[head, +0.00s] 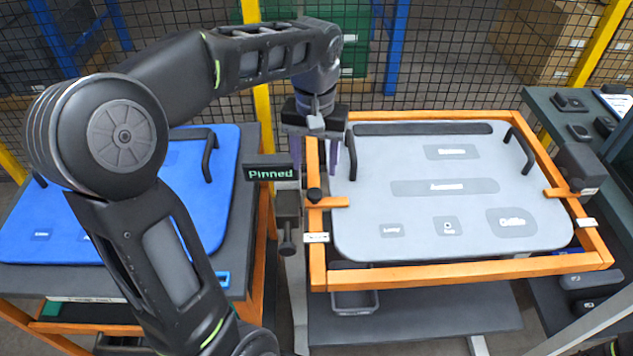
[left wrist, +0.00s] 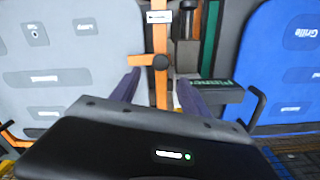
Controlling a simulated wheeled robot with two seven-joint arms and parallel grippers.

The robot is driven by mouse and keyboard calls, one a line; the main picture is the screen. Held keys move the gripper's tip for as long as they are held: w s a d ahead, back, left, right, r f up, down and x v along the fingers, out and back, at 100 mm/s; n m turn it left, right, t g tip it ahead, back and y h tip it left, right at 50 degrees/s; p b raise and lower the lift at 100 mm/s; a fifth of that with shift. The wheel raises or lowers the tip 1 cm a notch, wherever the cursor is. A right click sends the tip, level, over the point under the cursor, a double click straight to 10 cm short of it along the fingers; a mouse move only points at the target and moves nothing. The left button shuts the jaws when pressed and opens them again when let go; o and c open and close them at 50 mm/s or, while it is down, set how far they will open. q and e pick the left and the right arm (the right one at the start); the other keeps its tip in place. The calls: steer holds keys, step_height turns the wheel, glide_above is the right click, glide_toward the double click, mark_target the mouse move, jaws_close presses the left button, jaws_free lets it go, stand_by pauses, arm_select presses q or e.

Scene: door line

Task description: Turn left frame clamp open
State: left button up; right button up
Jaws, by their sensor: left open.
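The left frame clamp (head: 332,203) is an orange bar with a black knob (head: 314,195) on the left rail of the orange frame (head: 318,265). The bar points inward, its tip at the edge of the grey door panel (head: 400,215). In the left wrist view the clamp bar (left wrist: 138,60) and knob (left wrist: 161,62) lie just beyond my fingertips. My left gripper (head: 326,165) is open and points down over the left rail, behind the knob in the head view. Its purple fingers (left wrist: 160,90) straddle the rail, empty.
A "Pinned" sign (head: 270,172) and a dark post fitting (head: 289,215) stand close left of the clamp. A blue panel (head: 225,160) lies on the left cart. A right clamp (head: 568,193) sits on the opposite rail. A black handle (head: 353,155) rises near my fingers.

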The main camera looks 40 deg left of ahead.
mark_target(315, 191)
arm_select(q)
step_height(315, 191, down, 7)
steer(key=shift+f+p, duration=0.15)
steer(key=shift+p, duration=0.3)
steer(key=shift+c, duration=0.4)
jaws_close()
stand_by(0.9)
